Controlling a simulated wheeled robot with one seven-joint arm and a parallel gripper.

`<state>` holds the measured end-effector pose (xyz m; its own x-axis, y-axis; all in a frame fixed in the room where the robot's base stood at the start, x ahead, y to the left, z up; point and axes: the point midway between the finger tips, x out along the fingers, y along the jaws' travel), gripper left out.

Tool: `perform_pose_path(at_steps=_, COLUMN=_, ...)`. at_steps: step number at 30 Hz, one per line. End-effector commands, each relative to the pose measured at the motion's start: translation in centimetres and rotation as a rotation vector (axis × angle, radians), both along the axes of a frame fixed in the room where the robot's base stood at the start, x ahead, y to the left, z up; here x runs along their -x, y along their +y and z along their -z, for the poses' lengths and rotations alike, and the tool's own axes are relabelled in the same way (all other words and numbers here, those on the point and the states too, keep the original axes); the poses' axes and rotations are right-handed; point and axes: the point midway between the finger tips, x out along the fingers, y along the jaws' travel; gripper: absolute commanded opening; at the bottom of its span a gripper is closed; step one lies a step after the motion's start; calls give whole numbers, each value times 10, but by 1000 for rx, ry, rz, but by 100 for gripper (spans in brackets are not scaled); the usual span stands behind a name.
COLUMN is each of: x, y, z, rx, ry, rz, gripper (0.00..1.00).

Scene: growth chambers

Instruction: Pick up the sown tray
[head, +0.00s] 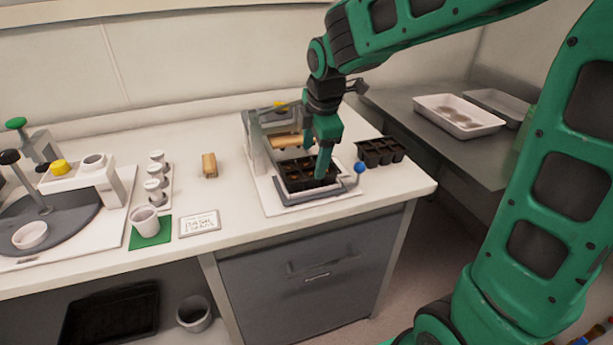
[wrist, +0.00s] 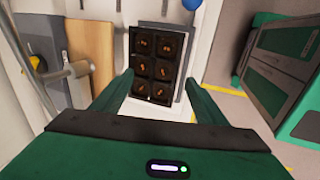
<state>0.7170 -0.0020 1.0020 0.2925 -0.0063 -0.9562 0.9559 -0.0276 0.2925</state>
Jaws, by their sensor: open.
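The sown tray (head: 298,184) is a small black cell tray with dark soil. It sits in the grey frame of a white-based press (head: 262,160) on the bench. In the wrist view the tray (wrist: 157,68) shows two columns of cells, each with brown seeds on the soil. My gripper (head: 317,165) points down over the tray and partly hides it in the head view. In the wrist view my gripper's fingers (wrist: 160,88) are apart, one on each side of the tray's near end. I cannot tell whether they touch it.
Another black cell tray (head: 380,151) stands at the bench's right edge, near a blue knob (head: 359,167). A wooden block (head: 209,165), a label card (head: 199,223) and a cup (head: 146,220) on a green mat lie to the left. A white tray (head: 458,116) sits on the grey side table.

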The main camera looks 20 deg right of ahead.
Motion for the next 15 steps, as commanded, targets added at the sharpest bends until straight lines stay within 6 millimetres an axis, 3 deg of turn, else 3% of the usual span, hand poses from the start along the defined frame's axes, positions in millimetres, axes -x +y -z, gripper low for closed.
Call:
perform_pose_path(at_steps=5, x=-2, y=0, z=11, rx=1, ry=2, rz=1, gripper=67)
perform_pose_path(at_steps=15, x=-12, y=2, z=52, rx=0, ry=3, rz=2, gripper=67)
